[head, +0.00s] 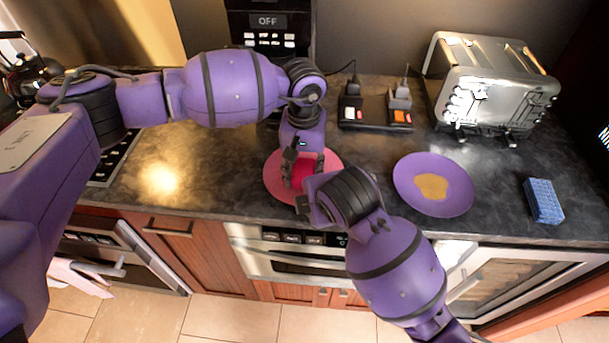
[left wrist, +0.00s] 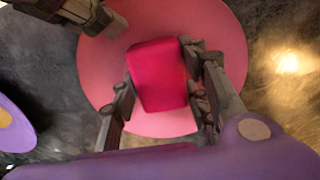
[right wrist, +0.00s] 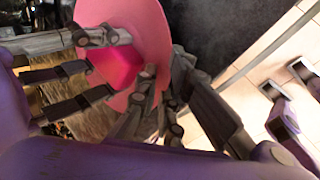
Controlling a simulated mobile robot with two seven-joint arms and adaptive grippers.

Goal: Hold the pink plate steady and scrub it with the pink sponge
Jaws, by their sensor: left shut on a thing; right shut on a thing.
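The round pink plate (head: 275,187) is at the middle front of the counter, partly covered by my arms. The darker pink sponge (left wrist: 158,75) is over the plate's face. My left gripper (left wrist: 165,92) is shut on the sponge, with a finger on each side of it. In the head view, the sponge (head: 303,173) shows small between the fingers. My right gripper (right wrist: 165,95) is shut on the rim of the plate (right wrist: 140,25), opposite the left gripper. Whether the plate rests fully on the counter is hard to tell, and the sponge's underside is hidden.
A purple plate (head: 452,199) with a yellow-brown patch lies to the right. A blue sponge (head: 543,200) lies farther right. A power strip (head: 375,112) and a silver toaster (head: 490,85) stand behind. The counter's front edge is close to the pink plate.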

